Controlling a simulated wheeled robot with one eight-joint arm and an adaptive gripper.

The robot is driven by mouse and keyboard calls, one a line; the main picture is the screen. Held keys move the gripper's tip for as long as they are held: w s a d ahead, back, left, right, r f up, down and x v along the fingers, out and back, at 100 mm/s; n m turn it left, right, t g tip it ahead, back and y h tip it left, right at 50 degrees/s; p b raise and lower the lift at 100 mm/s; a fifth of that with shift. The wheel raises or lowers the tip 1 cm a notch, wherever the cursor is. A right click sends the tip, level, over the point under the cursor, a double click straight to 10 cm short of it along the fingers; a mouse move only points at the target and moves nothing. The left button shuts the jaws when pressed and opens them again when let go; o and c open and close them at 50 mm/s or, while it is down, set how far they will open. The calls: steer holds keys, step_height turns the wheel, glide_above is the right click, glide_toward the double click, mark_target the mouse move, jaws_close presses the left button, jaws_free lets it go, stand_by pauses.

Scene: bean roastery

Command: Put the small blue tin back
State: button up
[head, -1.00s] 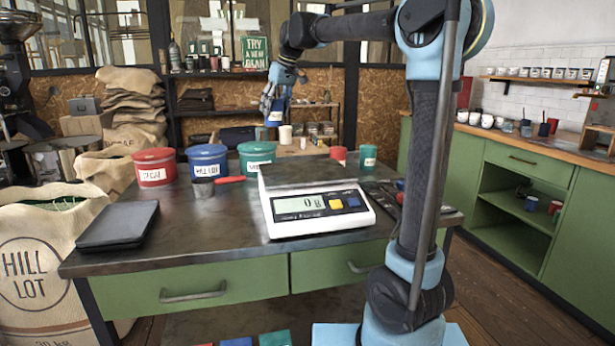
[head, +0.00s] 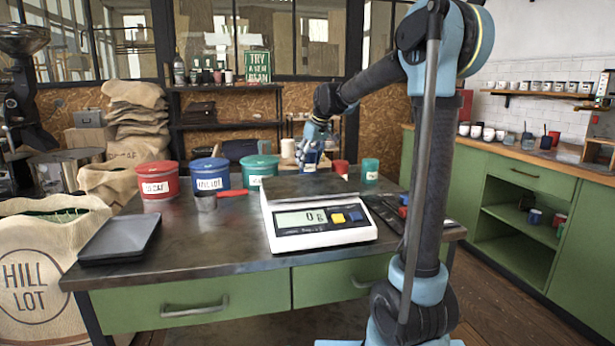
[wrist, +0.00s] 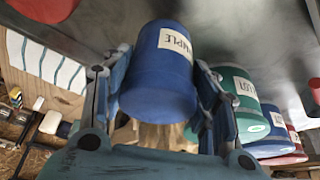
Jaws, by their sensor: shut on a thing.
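My gripper (head: 312,148) is shut on the small blue tin (head: 311,160), which hangs beyond the scale's far edge, left of the small red tin (head: 340,167). In the wrist view the blue tin (wrist: 160,72) sits between both fingers with its "SAMPLE" label showing. A small green tin (head: 370,169) stands right of the red one on the table's back part. I cannot tell whether the blue tin touches the tabletop.
The scale (head: 321,233) reads 0 g on the metal table (head: 200,250). Large red (head: 157,184), blue (head: 210,177) and green (head: 258,172) tins stand at the back left. A scoop (head: 205,201) and dark tray (head: 120,240) lie before them.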

mark_target(309, 170)
steer(key=shift+f, duration=2.5)
steer(key=shift+f, duration=0.1)
steer(key=o, duration=1.3)
steer(key=v, duration=1.2)
